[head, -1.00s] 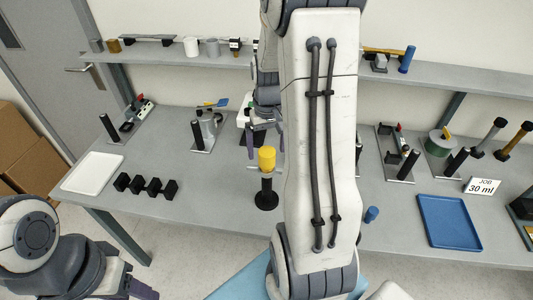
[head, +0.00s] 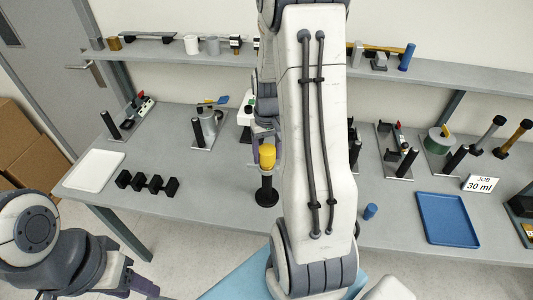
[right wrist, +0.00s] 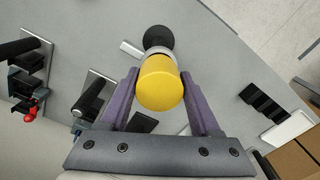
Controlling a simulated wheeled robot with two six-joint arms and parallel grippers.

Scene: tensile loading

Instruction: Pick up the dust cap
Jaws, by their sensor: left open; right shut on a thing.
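The dust cap, a yellow cylinder (head: 267,156), sits upright at the top of a metal piece on a round black stand (head: 267,195) on the table. In the right wrist view the yellow cap (right wrist: 160,82) is between the purple fingers, with the stand's black base (right wrist: 158,37) beyond it. My right gripper (head: 266,152) is shut on the cap; my right arm hides part of it in the head view. My left gripper (head: 141,286) is open and empty at the lower left, off the table's front edge.
A white tray (head: 95,171) and a black notched rack (head: 147,183) are to the left. A small blue cylinder (head: 370,211) and a blue tray (head: 447,220) are to the right. Fixtures with black posts stand along the back. My right arm hides the middle of the table.

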